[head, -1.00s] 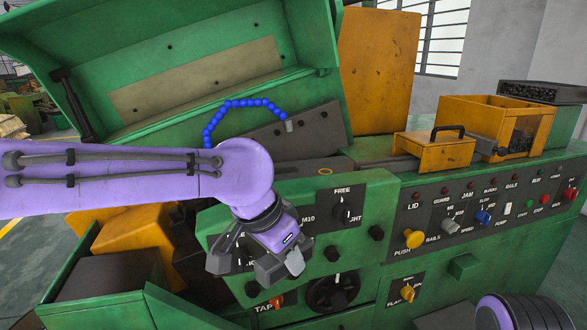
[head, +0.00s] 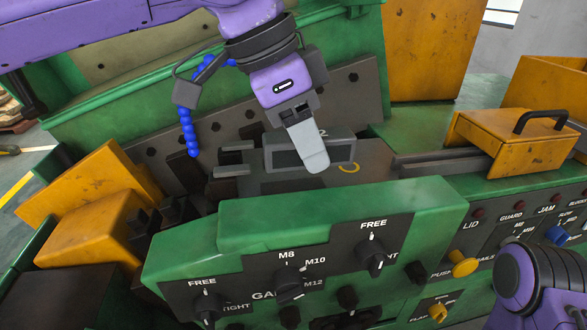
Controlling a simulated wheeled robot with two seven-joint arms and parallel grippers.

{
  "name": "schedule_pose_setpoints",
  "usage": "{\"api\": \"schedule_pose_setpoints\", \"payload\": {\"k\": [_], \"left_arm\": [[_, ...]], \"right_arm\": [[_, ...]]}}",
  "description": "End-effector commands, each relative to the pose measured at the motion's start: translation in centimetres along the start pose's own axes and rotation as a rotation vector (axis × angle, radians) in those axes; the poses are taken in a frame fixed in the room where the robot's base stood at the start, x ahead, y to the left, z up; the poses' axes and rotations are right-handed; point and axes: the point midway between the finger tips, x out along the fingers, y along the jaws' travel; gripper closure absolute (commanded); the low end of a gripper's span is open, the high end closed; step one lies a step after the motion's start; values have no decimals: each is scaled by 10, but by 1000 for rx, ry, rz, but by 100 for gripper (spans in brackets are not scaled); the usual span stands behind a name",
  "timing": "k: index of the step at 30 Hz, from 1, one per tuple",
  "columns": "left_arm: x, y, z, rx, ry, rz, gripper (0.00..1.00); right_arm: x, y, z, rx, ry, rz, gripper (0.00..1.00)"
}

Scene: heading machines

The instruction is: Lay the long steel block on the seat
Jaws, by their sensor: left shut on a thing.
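My left gripper (head: 300,140) hangs down over the machine bed from my purple wrist. It is shut on a grey steel block (head: 342,153), which shows on both sides of the light grey finger. A mark like "2" shows on its top edge. The block lies level, close above or on the bed; I cannot tell if it touches. Its far side is hidden. The seat cannot be made out for certain; a dark recess (head: 285,186) shows just below the block. My right gripper is out of view; only part of my right arm shows at the lower right.
A green control housing (head: 320,212) with knobs stands in front of the bed. A yellow handled cover (head: 510,142) and grey rails (head: 440,163) lie to the right. Blue hose beads (head: 188,135) hang at left. The raised green lid (head: 120,95) is behind.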

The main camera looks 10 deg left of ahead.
Motion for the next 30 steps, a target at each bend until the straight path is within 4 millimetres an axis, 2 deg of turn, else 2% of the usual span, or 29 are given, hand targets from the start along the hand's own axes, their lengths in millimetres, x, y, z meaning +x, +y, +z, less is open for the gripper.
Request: {"api": "schedule_pose_setpoints", "payload": {"k": [1,3,9,15,20,30], "left_arm": [[5,-16,3,-7,-4,2,100],[19,-34,10,-7,-6,4,100],[50,-62,24,-3,-4,6,100],[71,-76,35,-1,-3,9,100],[91,-75,43,1,-3,6,100],[94,-75,44,0,-2,5,100]], "right_arm": [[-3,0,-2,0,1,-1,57],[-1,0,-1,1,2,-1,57],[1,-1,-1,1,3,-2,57],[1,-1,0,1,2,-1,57],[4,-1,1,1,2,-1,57],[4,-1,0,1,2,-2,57]]}}
